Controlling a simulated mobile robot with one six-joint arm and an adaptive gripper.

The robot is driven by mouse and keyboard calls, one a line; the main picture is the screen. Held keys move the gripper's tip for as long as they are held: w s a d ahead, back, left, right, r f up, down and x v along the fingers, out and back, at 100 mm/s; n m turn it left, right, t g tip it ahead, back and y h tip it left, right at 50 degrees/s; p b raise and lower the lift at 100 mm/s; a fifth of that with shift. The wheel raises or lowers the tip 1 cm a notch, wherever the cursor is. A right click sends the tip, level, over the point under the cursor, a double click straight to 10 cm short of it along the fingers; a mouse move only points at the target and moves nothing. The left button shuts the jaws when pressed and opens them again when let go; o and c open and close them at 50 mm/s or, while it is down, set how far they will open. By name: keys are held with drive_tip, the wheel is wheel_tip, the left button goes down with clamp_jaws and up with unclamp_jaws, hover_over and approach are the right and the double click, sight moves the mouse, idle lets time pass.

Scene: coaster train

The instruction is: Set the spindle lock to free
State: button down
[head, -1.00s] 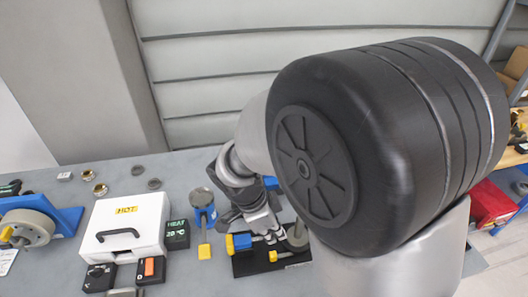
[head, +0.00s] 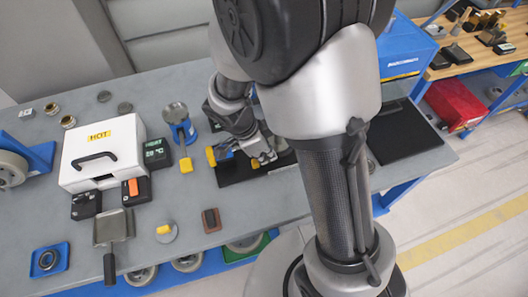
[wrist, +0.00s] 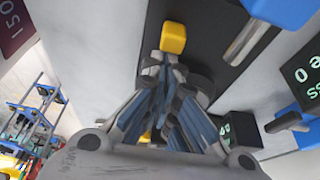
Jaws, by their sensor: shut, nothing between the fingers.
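A fixture with a black base (head: 234,172) stands on the grey bench, carrying blue and grey parts and a yellow end piece (head: 211,156). A second yellow piece (head: 255,163) shows beside my gripper (head: 264,160), which is low over the fixture. In the wrist view my gripper (wrist: 165,66) is shut and empty, its fingertips close to a yellow knob (wrist: 173,38) over the black base (wrist: 210,28). I cannot tell whether they touch. No free or locked marking is readable, and my arm hides the fixture's right part.
A white box marked HOT (head: 103,150), a temperature display (head: 157,153) and a blue stand with a yellow-tipped lever (head: 184,133) are to the left. A scoop-like tool (head: 112,230) lies in front. A black mat (head: 403,132) lies at right.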

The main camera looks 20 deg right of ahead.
sight(256, 162)
drive_tip(key=a+b, duration=0.2)
drive_tip(key=a, duration=0.1)
drive_tip(key=shift+f, duration=0.1)
idle(0.4)
